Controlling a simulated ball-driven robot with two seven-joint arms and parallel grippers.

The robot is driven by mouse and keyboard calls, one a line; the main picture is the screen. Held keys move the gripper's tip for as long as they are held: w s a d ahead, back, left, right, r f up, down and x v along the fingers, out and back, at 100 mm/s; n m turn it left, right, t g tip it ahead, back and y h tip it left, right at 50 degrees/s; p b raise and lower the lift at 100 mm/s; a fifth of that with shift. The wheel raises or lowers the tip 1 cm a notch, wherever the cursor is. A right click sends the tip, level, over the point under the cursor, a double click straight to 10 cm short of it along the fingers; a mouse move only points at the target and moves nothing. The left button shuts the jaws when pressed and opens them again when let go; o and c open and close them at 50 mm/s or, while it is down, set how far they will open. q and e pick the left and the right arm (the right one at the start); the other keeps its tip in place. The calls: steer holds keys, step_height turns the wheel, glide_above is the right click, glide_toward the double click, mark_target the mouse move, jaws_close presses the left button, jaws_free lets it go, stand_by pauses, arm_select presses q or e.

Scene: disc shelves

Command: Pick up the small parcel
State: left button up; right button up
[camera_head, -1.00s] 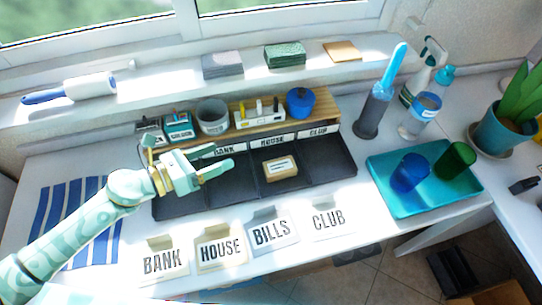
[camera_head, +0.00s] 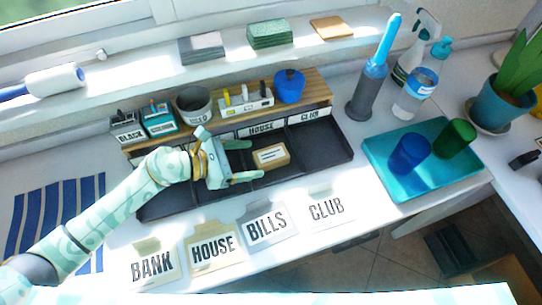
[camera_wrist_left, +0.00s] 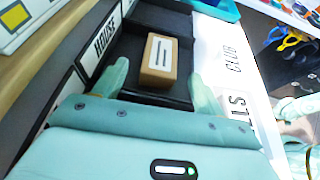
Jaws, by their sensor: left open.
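The small parcel (camera_head: 271,156), a tan box with a white label marked with dark lines, lies in the HOUSE compartment of the black divided tray (camera_head: 318,148). In the left wrist view the parcel (camera_wrist_left: 159,58) shows ahead, between the two fingers. My left gripper (camera_head: 252,160) is open and empty, just left of the parcel in the head view, with its fingers pointing at it. The fingers look apart from the parcel; the exact gap is hard to tell.
A wooden shelf (camera_head: 318,97) with pots and small boxes stands behind the tray. Cards marked BANK (camera_head: 152,265), HOUSE (camera_head: 214,247), BILLS (camera_head: 266,226) and CLUB (camera_head: 326,208) lie in front. A teal tray (camera_head: 400,186) with two cups is at the right.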

mark_target(258, 158)
arm_select(q)
steer(key=x, duration=0.3)
steer(key=shift+w+d+f+b, duration=0.1)
steer(key=shift+d+f+b, duration=0.15)
steer(key=shift+f+b, duration=0.1)
steer(key=c, duration=1.1)
